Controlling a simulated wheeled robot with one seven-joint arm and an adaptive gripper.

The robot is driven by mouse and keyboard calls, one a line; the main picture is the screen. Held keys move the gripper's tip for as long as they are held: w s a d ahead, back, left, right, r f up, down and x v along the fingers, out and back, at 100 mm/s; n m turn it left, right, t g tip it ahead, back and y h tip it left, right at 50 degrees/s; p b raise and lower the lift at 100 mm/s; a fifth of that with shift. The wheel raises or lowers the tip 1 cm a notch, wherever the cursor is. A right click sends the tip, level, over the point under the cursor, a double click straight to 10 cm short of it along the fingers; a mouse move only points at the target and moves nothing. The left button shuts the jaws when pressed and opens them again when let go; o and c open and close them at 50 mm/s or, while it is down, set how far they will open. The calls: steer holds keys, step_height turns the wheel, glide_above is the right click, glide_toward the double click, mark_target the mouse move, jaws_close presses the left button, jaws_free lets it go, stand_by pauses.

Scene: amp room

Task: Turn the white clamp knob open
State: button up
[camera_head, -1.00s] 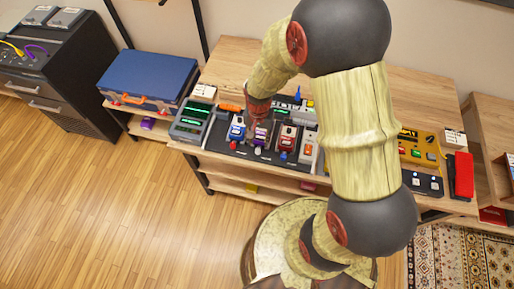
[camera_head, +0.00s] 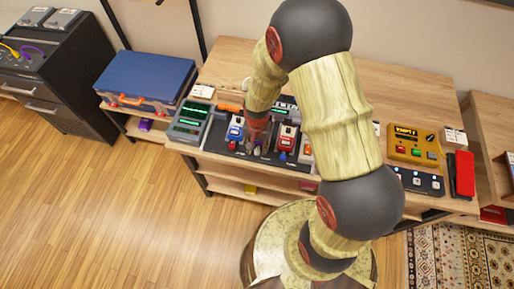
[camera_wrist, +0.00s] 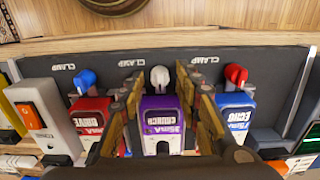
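The white clamp knob (camera_wrist: 160,78) stands at the front of the purple pedal (camera_wrist: 162,118) on a dark board (camera_wrist: 225,62) in the wrist view. The word CLAMP is printed on the board near it. My gripper (camera_wrist: 157,88) is open, with one finger on each side of the purple pedal and the tips near the sides of the knob. I see gaps between the tips and the knob. In the head view my gripper (camera_head: 256,139) is over the pedal row and hides most of the purple pedal.
A red pedal (camera_wrist: 91,112) with a blue knob (camera_wrist: 86,79) and a blue pedal (camera_wrist: 236,113) with a red knob (camera_wrist: 236,75) stand close on either side. A yellow box (camera_head: 412,146) is at the right.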

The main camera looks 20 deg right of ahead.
jaws_close()
steer(key=shift+n, duration=0.3)
stand_by(0.3)
steer(key=n, duration=0.4)
steer(key=shift+p, duration=0.35)
steer(key=n, duration=0.4)
steer(key=shift+n, duration=0.4)
steer(key=n+p, duration=0.1)
steer(key=n, duration=0.3)
steer(key=shift+n, duration=2.2)
steer(key=shift+o, duration=0.8)
jaws_free()
